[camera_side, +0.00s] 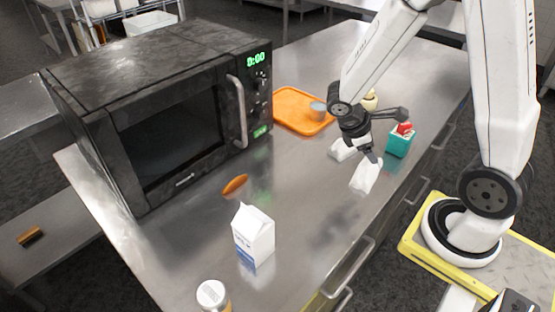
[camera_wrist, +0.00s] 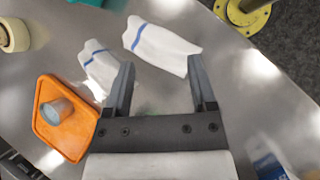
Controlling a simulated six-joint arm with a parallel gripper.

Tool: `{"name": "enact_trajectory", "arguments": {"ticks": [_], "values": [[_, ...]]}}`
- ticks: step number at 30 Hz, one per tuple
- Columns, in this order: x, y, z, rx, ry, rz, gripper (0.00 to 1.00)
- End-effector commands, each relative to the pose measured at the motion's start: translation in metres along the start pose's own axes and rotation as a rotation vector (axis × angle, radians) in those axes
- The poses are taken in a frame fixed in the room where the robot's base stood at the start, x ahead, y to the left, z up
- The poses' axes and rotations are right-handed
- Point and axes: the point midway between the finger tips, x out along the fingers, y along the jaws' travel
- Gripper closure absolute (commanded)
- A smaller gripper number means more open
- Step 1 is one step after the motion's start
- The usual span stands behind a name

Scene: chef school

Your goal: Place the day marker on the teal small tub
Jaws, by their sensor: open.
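The teal small tub (camera_side: 400,143) stands on the steel counter, right of my gripper in the side view. A red thing (camera_side: 405,128) shows at its top; whether it is the day marker, and whether it rests on or in the tub, I cannot tell. Only a teal edge (camera_wrist: 88,2) shows at the top of the wrist view. No other thing is clearly the day marker. My gripper (camera_side: 373,157) is open and empty, above the counter near two white cloths. The wrist view shows its two fingers (camera_wrist: 160,72) apart with nothing held between them.
Two blue-striped white cloths (camera_wrist: 163,48) (camera_wrist: 98,64) lie by the gripper. An orange tray (camera_side: 290,108) holds a grey cup (camera_side: 318,111). A cream round item (camera_side: 370,100) stands behind. A microwave (camera_side: 160,105), orange piece (camera_side: 235,184), carton (camera_side: 254,236) and white-lidded jar (camera_side: 212,295) occupy the left and front.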

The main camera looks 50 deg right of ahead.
Motion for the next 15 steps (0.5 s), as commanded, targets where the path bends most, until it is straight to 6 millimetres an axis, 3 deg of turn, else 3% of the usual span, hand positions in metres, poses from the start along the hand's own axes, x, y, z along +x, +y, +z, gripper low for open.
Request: {"name": "enact_trajectory", "arguments": {"ticks": [6, 15], "values": [[-0.034, -0.037, -0.033, 0.273, 0.300, -0.118, 0.28], [-0.080, -0.060, -0.063, 0.606, 0.617, -0.262, 0.28]]}}
